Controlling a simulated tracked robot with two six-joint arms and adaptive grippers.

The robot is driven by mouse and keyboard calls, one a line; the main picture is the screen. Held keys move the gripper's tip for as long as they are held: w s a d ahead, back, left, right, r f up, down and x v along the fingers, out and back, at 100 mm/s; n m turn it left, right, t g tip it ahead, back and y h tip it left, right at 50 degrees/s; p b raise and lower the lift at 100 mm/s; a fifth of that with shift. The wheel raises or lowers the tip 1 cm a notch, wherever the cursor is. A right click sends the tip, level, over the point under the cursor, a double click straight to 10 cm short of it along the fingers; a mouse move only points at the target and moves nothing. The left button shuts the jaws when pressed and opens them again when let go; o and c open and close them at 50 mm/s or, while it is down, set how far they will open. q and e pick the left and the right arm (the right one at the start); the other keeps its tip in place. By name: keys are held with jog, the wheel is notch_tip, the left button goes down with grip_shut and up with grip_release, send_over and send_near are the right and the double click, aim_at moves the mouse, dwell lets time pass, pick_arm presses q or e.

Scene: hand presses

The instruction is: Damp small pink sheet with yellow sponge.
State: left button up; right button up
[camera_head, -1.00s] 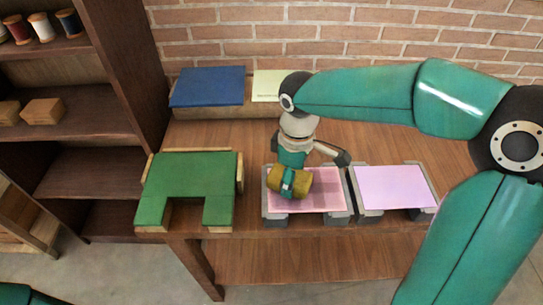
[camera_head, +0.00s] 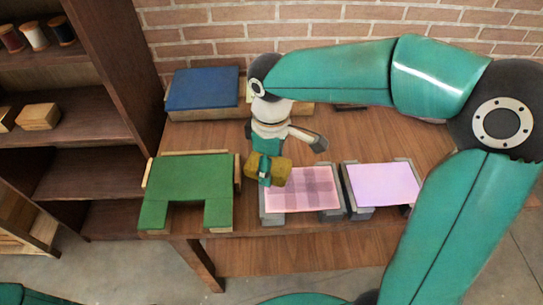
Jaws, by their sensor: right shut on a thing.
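My right gripper (camera_head: 268,178) is shut on the yellow sponge (camera_head: 283,170), a mustard-yellow block. It holds the sponge over the upper left corner of the small pink sheet (camera_head: 325,205); I cannot tell whether they touch. The sheet lies flat between grey blocks on the table and carries darker, crossing bands over its middle. The sponge and gripper hide its upper left corner. My left gripper is out of view.
A lilac sheet (camera_head: 384,184) lies on a similar grey stand to the right. A green U-shaped pad (camera_head: 190,178) with wooden edging sits left. A blue pad (camera_head: 203,87) stands at the back. Dark shelves (camera_head: 70,115) with spools and wooden blocks are at far left.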

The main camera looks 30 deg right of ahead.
jog(key=shift+r+p, duration=0.7)
jog(key=shift+r, duration=0.5)
